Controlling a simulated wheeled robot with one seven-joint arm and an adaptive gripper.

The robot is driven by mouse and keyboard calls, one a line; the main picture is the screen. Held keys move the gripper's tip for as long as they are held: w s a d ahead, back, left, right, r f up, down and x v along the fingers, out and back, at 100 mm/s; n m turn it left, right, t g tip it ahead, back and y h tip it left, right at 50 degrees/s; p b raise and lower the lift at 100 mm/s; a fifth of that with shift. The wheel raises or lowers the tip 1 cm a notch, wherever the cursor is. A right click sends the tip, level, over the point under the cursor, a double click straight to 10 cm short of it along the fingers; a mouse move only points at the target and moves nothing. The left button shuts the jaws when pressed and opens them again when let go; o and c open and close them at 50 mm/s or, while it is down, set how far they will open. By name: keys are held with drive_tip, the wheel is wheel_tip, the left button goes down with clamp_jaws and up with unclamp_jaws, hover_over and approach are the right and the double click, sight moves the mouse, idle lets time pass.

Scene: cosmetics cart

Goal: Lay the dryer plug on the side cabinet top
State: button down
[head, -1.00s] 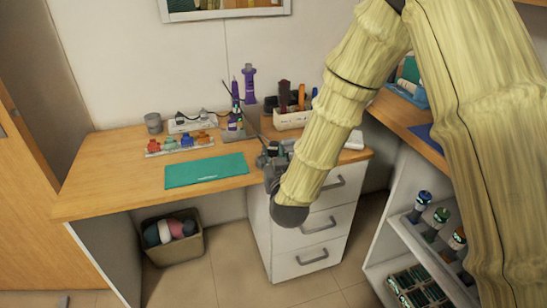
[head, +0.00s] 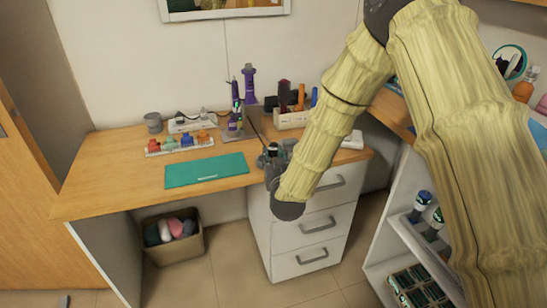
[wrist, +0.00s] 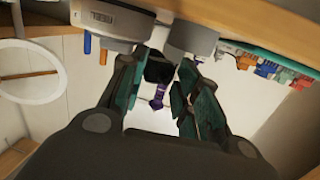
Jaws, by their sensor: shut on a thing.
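My gripper (head: 276,162) is over the desk's front right edge, above the drawers. In the wrist view its fingers (wrist: 158,88) are shut on a small black piece, the dryer plug (wrist: 158,70). In the head view the plug shows as a small dark shape (head: 272,148) at the fingertips, partly hidden by the gripper. A thin dark line, which looks like a cord, runs from near the gripper back toward the purple tools. The side cabinet (head: 405,165) is at the right, with open shelves; its wooden top (head: 392,112) is partly hidden by my arm.
The desk (head: 105,190) holds a teal mat (head: 205,170), a rack of coloured clips (head: 180,146), a white power strip (head: 190,123), purple tools (head: 249,83) and a white holder (head: 290,120). A round mirror (head: 510,60) and bottles stand at the right.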

drive_tip(key=shift+s+f+b, duration=0.1)
drive_tip(key=shift+f+b, duration=0.25)
drive_tip(key=shift+f, duration=0.3)
drive_tip(key=c, duration=1.1)
unclamp_jaws()
drive_tip(key=shift+o, duration=0.3)
drive_tip(key=shift+s+f, duration=0.1)
drive_tip(key=shift+f, duration=0.05)
drive_tip(key=shift+s+a+f, duration=0.1)
drive_tip(key=shift+f, duration=0.05)
drive_tip(key=shift+r, duration=0.4)
drive_tip(key=shift+s+r+p, duration=0.1)
drive_tip(key=shift+r+p, duration=0.05)
drive_tip(key=shift+p, duration=0.2)
drive_tip(key=s+d+r, duration=0.1)
drive_tip(key=s+d, duration=0.1)
drive_tip(key=s, duration=0.9)
drive_tip(key=shift+r, duration=0.4)
